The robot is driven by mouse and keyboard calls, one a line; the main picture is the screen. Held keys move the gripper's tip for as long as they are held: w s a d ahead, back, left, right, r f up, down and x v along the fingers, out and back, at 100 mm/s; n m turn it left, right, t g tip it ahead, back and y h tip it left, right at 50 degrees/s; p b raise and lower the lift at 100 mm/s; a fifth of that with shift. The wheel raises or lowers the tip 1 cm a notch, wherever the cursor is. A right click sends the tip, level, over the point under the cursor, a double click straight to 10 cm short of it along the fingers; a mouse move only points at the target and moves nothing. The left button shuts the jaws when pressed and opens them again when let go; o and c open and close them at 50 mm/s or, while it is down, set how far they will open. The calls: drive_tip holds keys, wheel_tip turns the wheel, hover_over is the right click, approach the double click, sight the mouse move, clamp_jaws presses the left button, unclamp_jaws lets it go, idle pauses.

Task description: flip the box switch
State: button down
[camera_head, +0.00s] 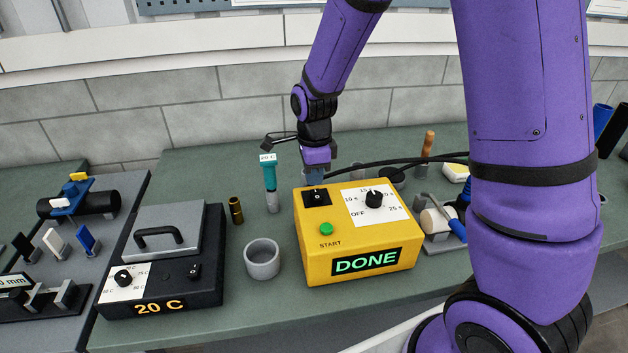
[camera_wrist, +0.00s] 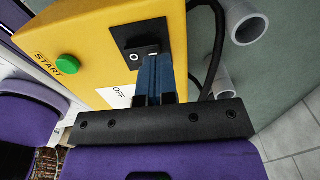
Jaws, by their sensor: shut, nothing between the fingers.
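The yellow box (camera_head: 345,240) stands on the green bench, with a green START button, a dial and a display reading DONE. Its box switch (camera_head: 317,198) is a black rocker on the top face, at the back left. The switch also shows in the wrist view (camera_wrist: 135,42), with a white 0 mark visible. My gripper (camera_head: 315,180) is shut and empty, with its blue fingers right above or at the switch's rear edge. In the wrist view the fingertips (camera_wrist: 156,62) overlap part of the rocker. I cannot tell whether they touch it.
A black hotplate-like unit (camera_head: 165,265) reading 20 C stands to the left, with its own switch. Black cables run behind the box.

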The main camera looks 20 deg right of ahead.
drive_tip(key=shift+f, duration=0.85)
drive_tip(key=shift+f, duration=0.1)
drive_tip(key=shift+w+f+g, duration=0.1)
drive_tip(key=shift+f+g, duration=0.15)
drive_tip(key=shift+g, duration=0.15)
drive_tip(key=shift+r, duration=0.1)
drive_tip(key=shift+s, duration=0.2)
drive_tip(key=shift+s+a+r, duration=0.1)
drive_tip(key=shift+s+r, duration=0.3)
drive_tip(key=shift+s, duration=0.1)
